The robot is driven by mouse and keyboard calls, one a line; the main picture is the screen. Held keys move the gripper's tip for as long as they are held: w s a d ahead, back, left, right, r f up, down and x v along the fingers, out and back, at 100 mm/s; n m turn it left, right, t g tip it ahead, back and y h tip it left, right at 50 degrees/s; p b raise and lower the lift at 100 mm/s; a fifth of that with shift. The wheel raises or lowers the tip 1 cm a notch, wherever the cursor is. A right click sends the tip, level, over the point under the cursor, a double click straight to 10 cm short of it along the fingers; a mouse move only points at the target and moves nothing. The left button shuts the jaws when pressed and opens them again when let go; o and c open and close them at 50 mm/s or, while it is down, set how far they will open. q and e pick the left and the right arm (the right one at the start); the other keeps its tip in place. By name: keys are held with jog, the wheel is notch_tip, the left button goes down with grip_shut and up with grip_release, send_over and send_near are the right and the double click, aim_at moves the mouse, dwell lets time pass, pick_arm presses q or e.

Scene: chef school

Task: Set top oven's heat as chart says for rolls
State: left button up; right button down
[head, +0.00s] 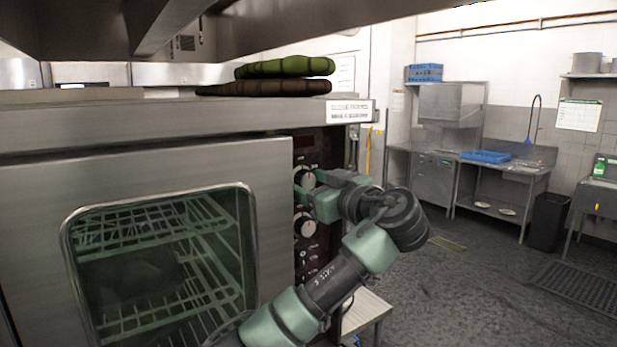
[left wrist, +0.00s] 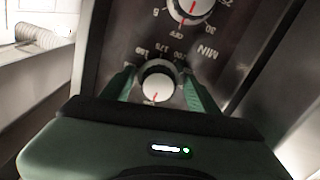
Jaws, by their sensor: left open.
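The steel oven (head: 150,165) fills the left of the head view, with a dark control panel at its right edge. Its upper white knob (head: 305,175) is at my left gripper (head: 303,190). In the left wrist view, my left gripper (left wrist: 160,82) is open, its green fingers on either side of this knob (left wrist: 158,84). The knob has a red pointer line and a dial with numbers like 150 and 175. I cannot tell whether the fingers touch it. A second knob (left wrist: 190,8), marked MIN, shows beyond; it is the lower knob (head: 305,224) in the head view.
Oven mitts (head: 285,67) lie on the oven top. A sheet (head: 579,115) hangs on the right wall and another paper (head: 345,75) behind the oven; neither is readable. Sinks and a blue rack (head: 486,156) stand at the back.

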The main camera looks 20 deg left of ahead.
pick_arm(q)
jog(key=shift+d, duration=0.15)
jog(key=shift+s+d, duration=0.1)
jog(key=shift+r, duration=0.1)
grip_shut()
pick_arm(e)
jog(key=shift+d+f, duration=0.2)
